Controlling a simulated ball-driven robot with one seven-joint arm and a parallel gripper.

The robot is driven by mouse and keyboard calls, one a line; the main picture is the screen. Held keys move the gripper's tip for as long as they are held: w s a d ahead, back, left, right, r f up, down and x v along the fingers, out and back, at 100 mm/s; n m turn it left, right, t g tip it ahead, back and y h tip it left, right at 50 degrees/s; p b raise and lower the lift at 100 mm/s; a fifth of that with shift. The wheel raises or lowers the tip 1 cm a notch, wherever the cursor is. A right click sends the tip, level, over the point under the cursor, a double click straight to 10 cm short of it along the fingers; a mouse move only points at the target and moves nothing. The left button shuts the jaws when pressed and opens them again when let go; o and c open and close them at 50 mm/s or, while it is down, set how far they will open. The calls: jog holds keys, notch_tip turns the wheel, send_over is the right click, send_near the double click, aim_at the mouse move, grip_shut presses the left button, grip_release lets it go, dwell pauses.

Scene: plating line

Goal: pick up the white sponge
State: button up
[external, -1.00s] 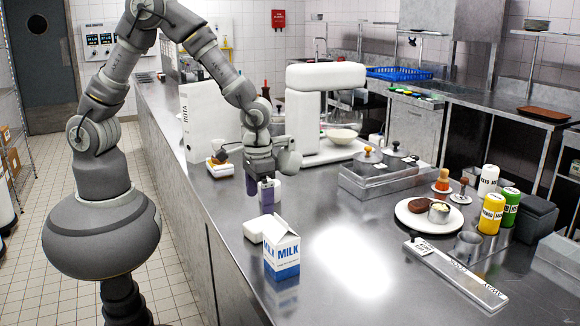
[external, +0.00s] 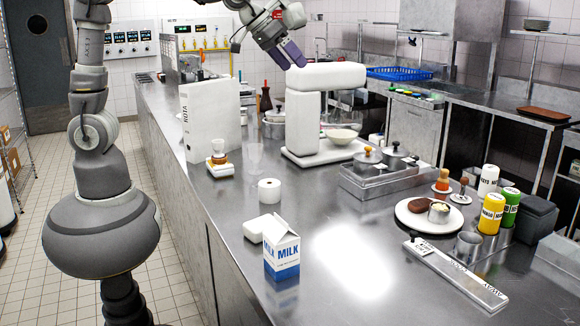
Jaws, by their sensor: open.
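A white block that looks like the white sponge (external: 258,227) lies flat on the steel counter (external: 215,215). The blue and white milk carton (external: 282,252) stands in front of it and hides part of its right side. My gripper (external: 291,53) is high above the counter, far up and back from the sponge, near the top of the white stand mixer. Its purple fingers are open, and I see nothing between them.
A white roll (external: 269,191) stands just behind the sponge. A clear glass (external: 255,158), a white binder (external: 211,120) and the white stand mixer (external: 303,110) are farther back. A plate with food (external: 413,222) is to the right. The counter between the carton and plate is clear.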

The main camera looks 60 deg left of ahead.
jog(key=s+a+r+t+b, duration=0.2)
jog(key=a+r, duration=0.6)
jog(key=r, duration=0.4)
jog(key=t+b, duration=0.1)
jog(key=t, duration=0.1)
jog(key=shift+s+r+t+y, duration=0.2)
jog(key=shift+t+y, duration=0.1)
jog(key=shift+y, duration=0.1)
jog(key=s+a+r+t, duration=0.1)
jog(key=s+a+r, duration=0.1)
jog(key=r, duration=0.1)
jog(key=s+a+r+t+y+b, duration=0.1)
jog(key=s+a+r, duration=0.1)
jog(key=r, duration=0.2)
jog(key=s+a+r+t+b, duration=0.1)
jog(key=s+r, duration=0.2)
jog(key=r, duration=0.1)
jog(key=shift+a+r, duration=0.1)
jog(key=shift+a, duration=0.3)
jog(key=shift+c, duration=0.4)
jog(key=shift+w, duration=0.1)
